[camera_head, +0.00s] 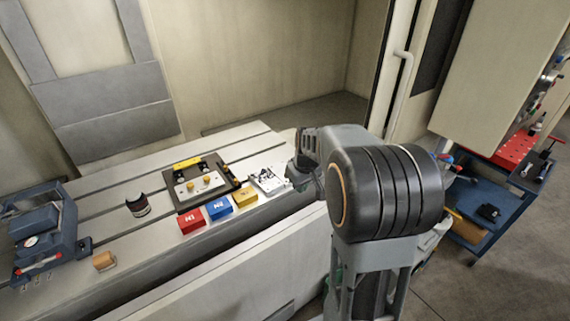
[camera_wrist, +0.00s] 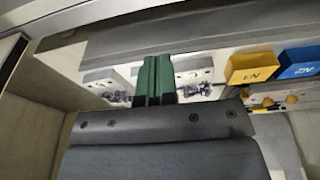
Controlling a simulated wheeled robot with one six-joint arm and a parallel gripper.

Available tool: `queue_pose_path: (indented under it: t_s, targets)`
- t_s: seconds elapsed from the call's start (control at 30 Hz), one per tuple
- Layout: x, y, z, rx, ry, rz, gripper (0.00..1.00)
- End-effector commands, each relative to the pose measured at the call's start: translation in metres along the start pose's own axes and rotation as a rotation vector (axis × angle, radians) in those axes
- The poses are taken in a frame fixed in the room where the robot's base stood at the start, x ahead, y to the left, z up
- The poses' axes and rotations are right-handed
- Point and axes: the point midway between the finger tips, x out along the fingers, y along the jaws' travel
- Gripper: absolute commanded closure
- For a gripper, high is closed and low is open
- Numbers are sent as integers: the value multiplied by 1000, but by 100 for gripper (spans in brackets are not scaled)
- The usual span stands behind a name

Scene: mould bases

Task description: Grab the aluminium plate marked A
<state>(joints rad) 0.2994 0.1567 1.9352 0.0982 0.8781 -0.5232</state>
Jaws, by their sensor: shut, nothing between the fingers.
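A pale metal plate (camera_head: 268,180) with small dark parts on it lies on the slotted table, right of the dark mould base (camera_head: 207,181). No letter A is readable on it. My gripper (camera_wrist: 155,80) shows in the wrist view with its two green fingers together and empty. Pale metal blocks show on both sides of the fingers, one at left (camera_wrist: 103,80) and one at right (camera_wrist: 194,70); whether they are one plate or two I cannot tell. In the head view my arm hides most of the gripper, beside the pale plate.
Red (camera_head: 193,221), blue (camera_head: 220,208) and yellow (camera_head: 244,197) blocks stand along the table's front. The mould base bears a plate with yellow knobs. A black cylinder (camera_head: 138,204) and a blue vise (camera_head: 42,240) stand at left. The table's back is clear.

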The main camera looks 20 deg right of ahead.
Motion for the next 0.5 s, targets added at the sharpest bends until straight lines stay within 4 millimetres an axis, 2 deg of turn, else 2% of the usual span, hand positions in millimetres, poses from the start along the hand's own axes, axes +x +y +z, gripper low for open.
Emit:
queue_pose_path:
  t_s: [0.1,0.2,0.37,0.5]
  targets:
    - [16,22,-9,-15,-13,-10,100]
    - [24,33,-14,-23,-17,-14,100]
    - [30,39,-31,-29,-19,-16,100]
    - [34,38,-55,-28,-20,-17,100]
